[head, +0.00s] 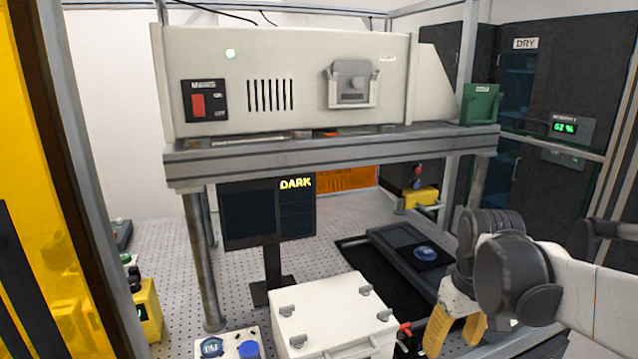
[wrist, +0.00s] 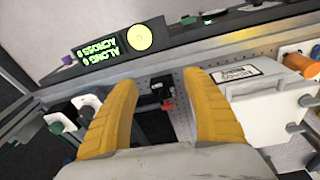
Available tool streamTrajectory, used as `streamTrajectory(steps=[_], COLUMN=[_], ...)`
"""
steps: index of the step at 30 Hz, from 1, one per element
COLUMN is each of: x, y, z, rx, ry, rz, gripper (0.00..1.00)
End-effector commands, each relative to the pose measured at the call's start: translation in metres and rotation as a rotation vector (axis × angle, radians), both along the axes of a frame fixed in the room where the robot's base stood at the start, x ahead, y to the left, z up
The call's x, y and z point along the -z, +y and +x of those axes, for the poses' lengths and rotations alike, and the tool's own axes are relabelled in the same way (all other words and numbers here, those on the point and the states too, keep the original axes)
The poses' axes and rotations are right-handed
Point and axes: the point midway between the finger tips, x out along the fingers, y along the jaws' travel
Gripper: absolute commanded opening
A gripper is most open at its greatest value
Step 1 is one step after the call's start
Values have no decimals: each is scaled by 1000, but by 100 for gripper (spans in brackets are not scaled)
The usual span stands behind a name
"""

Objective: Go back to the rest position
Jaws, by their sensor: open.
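My gripper (head: 455,333) is at the lower right in the head view, reaching down beside the white latched case. In the wrist view its two yellow fingers (wrist: 160,105) are spread apart with nothing between them. A small black part with a red piece (wrist: 162,92) shows beyond the gap between the fingers. My arm comes in from the right edge of the head view.
The white case (head: 330,312) stands left of my gripper. A dark flat stage (head: 395,240) lies behind it. The large white instrument (head: 290,80) sits on a raised metal frame (head: 330,155). A dark monitor (head: 268,210) reads DARK. A dry cabinet (head: 540,80) stands at right.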

Motion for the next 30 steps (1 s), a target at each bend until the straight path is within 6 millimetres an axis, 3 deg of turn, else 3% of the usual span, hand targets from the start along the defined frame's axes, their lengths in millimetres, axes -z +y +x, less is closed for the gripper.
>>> streamTrajectory(steps=[8,15,21,30], x=[4,26,36,37], y=[24,46,53,53], z=[-45,-91,-104,-105], rx=[82,181,219,223], ry=[-175,-390,-473,-478], rz=[13,69,104,107], gripper=[58,58,58,58])
